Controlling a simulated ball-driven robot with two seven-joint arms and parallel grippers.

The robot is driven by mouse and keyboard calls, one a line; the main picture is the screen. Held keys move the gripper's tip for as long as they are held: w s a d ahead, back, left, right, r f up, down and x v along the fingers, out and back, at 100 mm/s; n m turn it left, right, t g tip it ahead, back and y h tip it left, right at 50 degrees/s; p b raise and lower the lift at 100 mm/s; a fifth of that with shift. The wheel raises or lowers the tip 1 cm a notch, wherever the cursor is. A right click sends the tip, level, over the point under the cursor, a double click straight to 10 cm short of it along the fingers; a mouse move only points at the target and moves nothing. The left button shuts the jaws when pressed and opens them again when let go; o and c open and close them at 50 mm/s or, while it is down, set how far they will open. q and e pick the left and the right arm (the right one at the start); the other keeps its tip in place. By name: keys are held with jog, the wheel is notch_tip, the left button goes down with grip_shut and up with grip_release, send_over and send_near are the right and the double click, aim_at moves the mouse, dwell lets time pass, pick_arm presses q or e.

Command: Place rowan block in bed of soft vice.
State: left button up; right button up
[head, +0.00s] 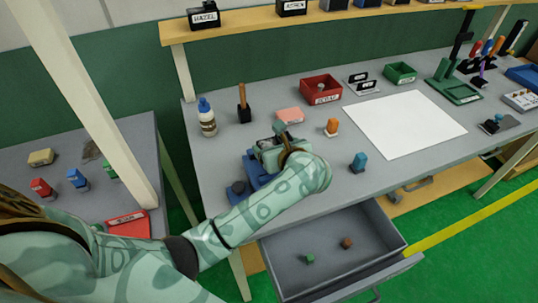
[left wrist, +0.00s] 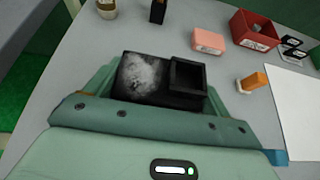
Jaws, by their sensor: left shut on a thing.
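My left gripper (head: 268,150) is over the near left part of the workbench, directly above or at a blue vice-like fixture (head: 252,172). In the left wrist view its green fingers (left wrist: 160,85) are shut on a black block (left wrist: 145,78) with a pale worn patch and a square recess at its right end. No label is readable on the block, so I cannot confirm that it is the rowan one. My gripper and arm hide most of the fixture, including its bed. I cannot tell whether the block touches it. My right gripper is not in view.
A bottle (head: 206,118), a pink block (head: 289,115), an orange-topped piece (head: 332,127) and a blue piece (head: 358,162) stand around the fixture. A red bin (head: 320,88) is behind. White sheet (head: 400,123) lies bare at right. An open drawer (head: 285,262) juts out in front.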

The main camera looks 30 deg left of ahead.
pick_arm(q)
jog(key=f, duration=0.1)
jog(key=f+b, duration=0.2)
jog(key=f, duration=0.1)
jog(key=shift+a, duration=0.35)
jog(key=shift+w+d+r, duration=0.1)
jog(key=shift+d+r, duration=0.05)
jog(key=shift+d, duration=0.1)
jog(key=shift+s+a, duration=0.2)
jog(key=o, duration=1)
jog(key=shift+w+d, duration=0.1)
jog(key=shift+s+d+r+p, duration=0.2)
jog(key=shift+s+r+p, duration=0.05)
jog(key=shift+s+p, duration=0.1)
jog(key=p+v, duration=0.2)
jog(key=v, duration=0.9)
